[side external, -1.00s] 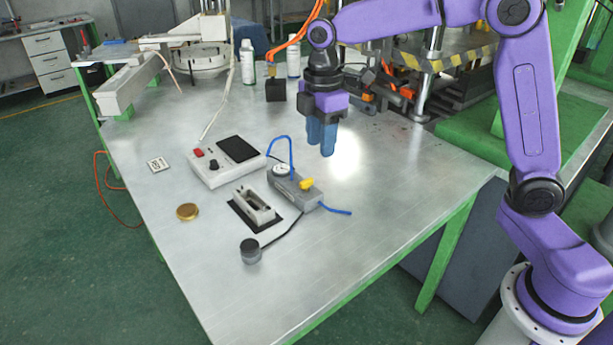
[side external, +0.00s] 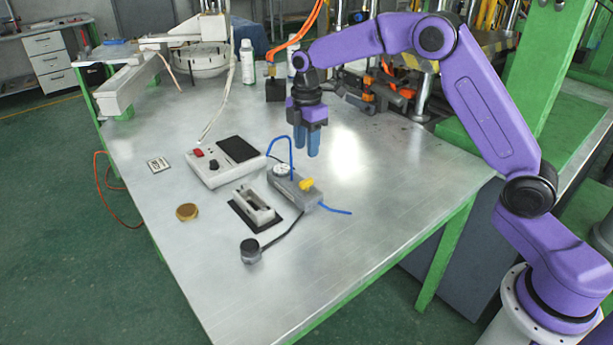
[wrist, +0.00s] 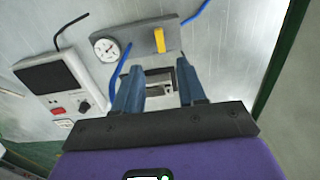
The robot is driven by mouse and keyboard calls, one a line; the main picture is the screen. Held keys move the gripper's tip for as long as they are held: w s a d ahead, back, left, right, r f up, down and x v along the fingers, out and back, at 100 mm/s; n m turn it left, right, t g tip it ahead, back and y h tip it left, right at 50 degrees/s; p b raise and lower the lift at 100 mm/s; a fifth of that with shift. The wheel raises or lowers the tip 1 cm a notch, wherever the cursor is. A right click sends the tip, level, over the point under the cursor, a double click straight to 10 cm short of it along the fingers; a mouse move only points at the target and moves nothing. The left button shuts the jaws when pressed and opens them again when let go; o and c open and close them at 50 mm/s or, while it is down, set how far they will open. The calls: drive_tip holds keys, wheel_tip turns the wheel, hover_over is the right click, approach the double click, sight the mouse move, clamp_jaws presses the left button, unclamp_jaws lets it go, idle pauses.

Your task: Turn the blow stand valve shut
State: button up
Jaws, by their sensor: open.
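The blow stand (side external: 295,190) is a grey block on the metal table with a round gauge (side external: 283,170), blue tubing and a yellow valve handle (side external: 306,184). In the wrist view the yellow handle (wrist: 159,39) lies beyond my fingertips, with the gauge (wrist: 107,49) to its left. My gripper (side external: 307,153) has blue fingers pointing down and hangs above and behind the stand in the side view. In the wrist view my gripper (wrist: 160,80) is open, its fingers apart with nothing held between them.
A white control box (side external: 226,160) with a dark screen stands left of the blow stand. A grey holder on a black base (side external: 254,211), a black knob (side external: 250,250) and a brass disc (side external: 187,212) lie nearer the front. The table's right side is clear.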

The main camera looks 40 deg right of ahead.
sight(306, 180)
wheel_tip(306, 180, down, 10)
drive_tip(key=shift+f, duration=0.15)
idle(0.3)
clamp_jaws()
